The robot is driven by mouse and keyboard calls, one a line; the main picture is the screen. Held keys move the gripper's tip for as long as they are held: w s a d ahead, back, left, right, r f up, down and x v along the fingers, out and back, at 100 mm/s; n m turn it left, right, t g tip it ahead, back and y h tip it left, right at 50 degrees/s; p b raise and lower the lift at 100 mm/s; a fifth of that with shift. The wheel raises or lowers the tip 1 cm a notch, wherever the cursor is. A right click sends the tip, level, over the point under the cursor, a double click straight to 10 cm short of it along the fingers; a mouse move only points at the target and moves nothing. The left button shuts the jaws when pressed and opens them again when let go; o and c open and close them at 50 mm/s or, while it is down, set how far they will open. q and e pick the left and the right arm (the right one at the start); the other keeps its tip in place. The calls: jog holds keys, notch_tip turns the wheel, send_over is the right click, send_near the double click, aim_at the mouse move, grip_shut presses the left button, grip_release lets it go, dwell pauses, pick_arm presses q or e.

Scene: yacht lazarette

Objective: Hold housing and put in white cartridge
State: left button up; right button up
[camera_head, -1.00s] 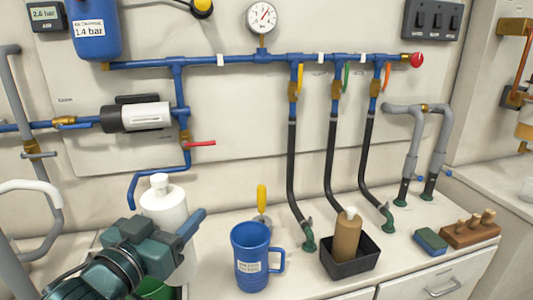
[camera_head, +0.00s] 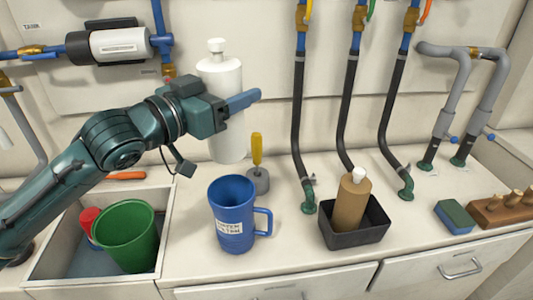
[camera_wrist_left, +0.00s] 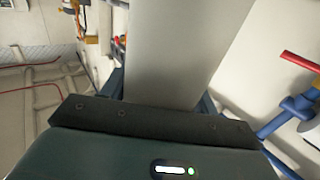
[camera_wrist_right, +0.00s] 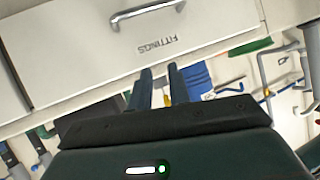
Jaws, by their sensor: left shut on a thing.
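The white cartridge (camera_head: 226,140) is a tall cylinder with a small knob on top. My left gripper (camera_head: 238,103) is shut around its middle and holds it upright. In the left wrist view the cartridge (camera_wrist_left: 180,45) fills the space between the fingers. The housing (camera_head: 232,228) is a blue mug-like vessel with a handle on its right and a label. It stands upright on the counter, open at the top. The cartridge's lower end shows just above its rim, apart from it. My right gripper (camera_wrist_right: 158,75) shows only in the right wrist view, empty, its fingers apart.
A sink (camera_head: 58,262) at left holds a green bucket (camera_head: 128,240) and a red-topped item. A yellow-handled tool (camera_head: 257,150) stands behind the housing. A black tray (camera_head: 352,238) with a brown bottle (camera_head: 351,205) stands to its right. Black hoses (camera_head: 298,120) hang behind.

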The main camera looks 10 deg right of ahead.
aim_at(218, 184)
jog(key=o, duration=0.7)
jog(key=w+a+r+n+y, duration=0.1)
jog(key=w+r, duration=0.1)
jog(key=r, duration=0.1)
jog(key=w+a+r+n+t+y, duration=0.1)
jog(key=w+r+y, duration=0.1)
jog(key=r, duration=0.1)
jog(key=w+a+r+n+y, duration=0.2)
jog(key=w+r, duration=0.1)
jog(key=shift+w+r, duration=0.1)
jog(key=o, duration=0.7)
jog(key=w+r+n+y, duration=0.1)
jog(key=r, duration=0.1)
jog(key=w+r+n+y, duration=0.1)
jog(key=r, duration=0.1)
jog(key=w+r+y, duration=0.1)
jog(key=r, duration=0.1)
jog(key=shift+w+d+r+n, duration=0.1)
jog(key=shift+w+r+n, duration=0.2)
jog(key=shift+n, duration=0.1)
jog(key=shift+c, duration=0.2)
jog(key=shift+o, duration=1.4)
jog(key=shift+w+r, duration=0.3)
jog(key=shift+r, duration=0.1)
jog(key=shift+o, duration=0.6)
jog(key=shift+w+a+g+y, duration=0.2)
jog(key=shift+w+g+y, duration=0.05)
jog(key=shift+g+y, duration=0.05)
jog(key=x, duration=1.1)
jog(key=shift+w, duration=0.1)
